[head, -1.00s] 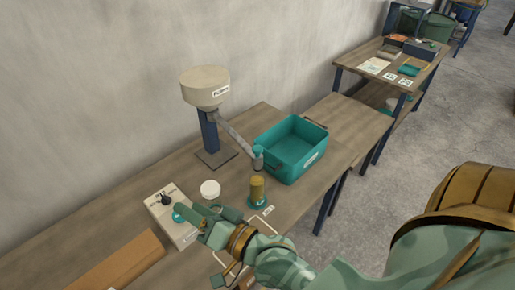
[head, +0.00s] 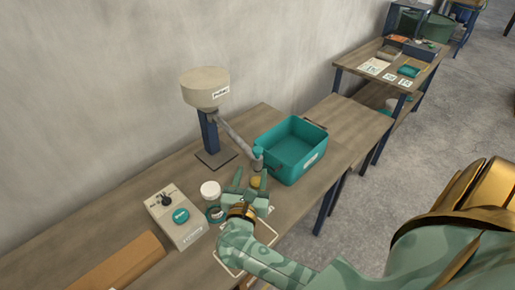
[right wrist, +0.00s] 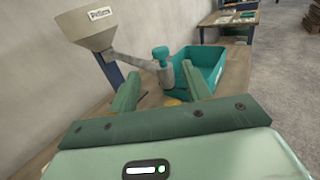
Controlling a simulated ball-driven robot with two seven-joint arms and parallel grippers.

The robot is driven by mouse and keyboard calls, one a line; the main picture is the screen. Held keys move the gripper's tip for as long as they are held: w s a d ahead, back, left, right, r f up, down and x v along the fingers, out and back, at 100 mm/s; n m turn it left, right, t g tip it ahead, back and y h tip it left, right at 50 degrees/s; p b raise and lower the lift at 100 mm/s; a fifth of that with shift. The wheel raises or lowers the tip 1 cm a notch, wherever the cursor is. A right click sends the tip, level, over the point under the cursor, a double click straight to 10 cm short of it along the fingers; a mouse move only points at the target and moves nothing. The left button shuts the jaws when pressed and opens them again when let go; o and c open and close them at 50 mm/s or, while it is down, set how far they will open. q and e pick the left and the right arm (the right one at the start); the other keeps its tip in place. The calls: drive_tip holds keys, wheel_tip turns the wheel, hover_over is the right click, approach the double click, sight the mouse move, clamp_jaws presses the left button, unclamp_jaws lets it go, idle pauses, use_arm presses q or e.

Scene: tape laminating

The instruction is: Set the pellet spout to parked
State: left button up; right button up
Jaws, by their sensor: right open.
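The pellet hopper (head: 205,88) stands on a dark post at the back of the bench. Its grey spout pipe (head: 236,135) slopes down right to a teal-topped end (head: 258,156) beside the near left corner of a teal bin (head: 291,150). In the right wrist view the spout end has a teal knob (right wrist: 161,54) and a grey nozzle (right wrist: 167,77). My right gripper (head: 250,179) is open, fingers toward the spout end, just short of it. In the right wrist view the nozzle shows between and beyond the fingertips (right wrist: 161,87). My left gripper is out of view.
A yellow-topped cylinder (head: 256,182) stands close by my right fingers, partly hidden. A white-lidded jar (head: 210,190) and a dark-and-teal ring (head: 215,214) lie left of the gripper. A control box (head: 175,216) and a brown block (head: 118,262) are further left.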

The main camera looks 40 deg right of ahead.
sight(257, 152)
drive_tip(key=x, duration=1)
drive_tip(key=shift+w+d, duration=0.25)
clamp_jaws()
